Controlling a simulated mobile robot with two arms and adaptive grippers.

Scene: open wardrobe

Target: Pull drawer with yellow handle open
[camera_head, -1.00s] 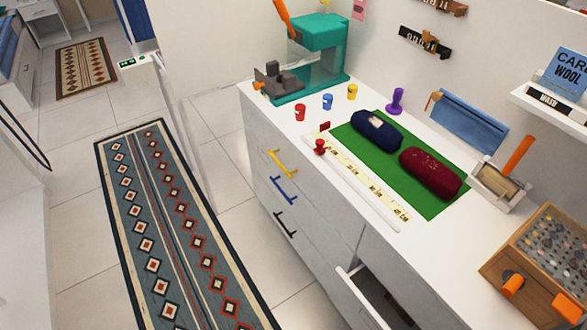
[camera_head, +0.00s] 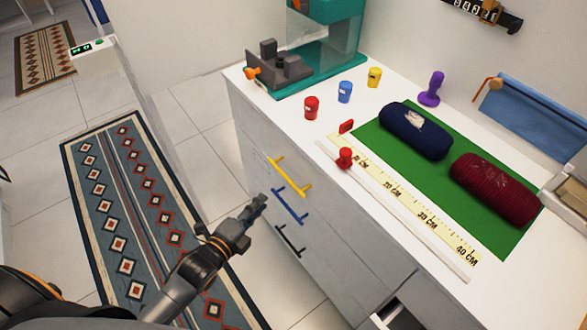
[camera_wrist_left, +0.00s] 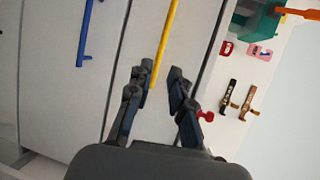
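The yellow handle (camera_head: 288,176) is a slanting bar on the top drawer front (camera_head: 335,215) of the white cabinet. That drawer is shut. My left gripper (camera_head: 263,200) is in front of the cabinet, left of the handle in the head view. In the left wrist view its two fingers (camera_wrist_left: 162,72) are apart. The yellow handle (camera_wrist_left: 167,35) runs down from the top edge there, its lower end close beside the left fingertip. I cannot tell whether they touch. My right gripper is not in view.
Below are drawers with a blue handle (camera_head: 290,205) and a black handle (camera_head: 290,241). A drawer (camera_head: 405,312) at the bottom right stands partly open. The countertop holds cups, a green mat (camera_head: 385,143) with two rolls, and a ruler. The patterned rug (camera_head: 150,225) lies left of the cabinet.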

